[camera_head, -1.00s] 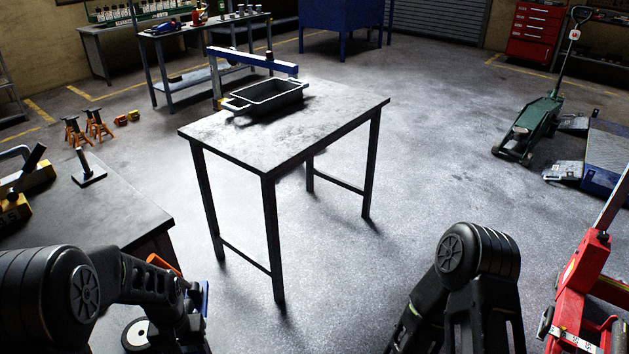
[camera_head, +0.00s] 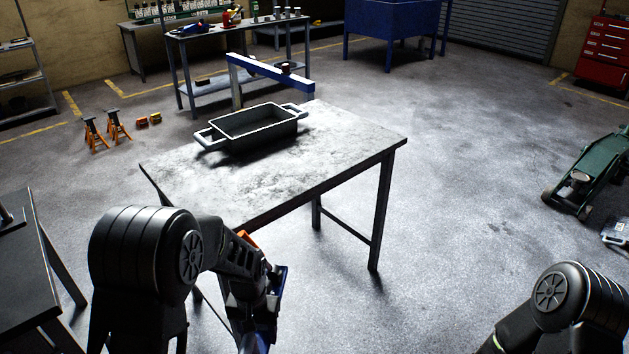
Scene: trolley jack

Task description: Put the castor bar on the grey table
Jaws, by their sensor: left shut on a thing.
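The grey table (camera_head: 345,150) stands in front of me, its worn top carrying a dark two-handled tray (camera_head: 255,130) towards the back. The near part of the top is bare. My left gripper (camera_head: 262,318) is low, at the near side of the table and below its top in the picture. It is shut on a blue piece (camera_head: 278,292), which seems to be the castor bar. The arm and gripper hide much of it. My right gripper is out of view; only its arm shows at the lower right.
A dark bench (camera_head: 25,265) stands at the left edge. A blue beam (camera_head: 270,72) on a post is behind the table. Orange axle stands (camera_head: 105,130) are on the floor at the left. A green trolley jack (camera_head: 595,170) is at the right. The floor between is clear.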

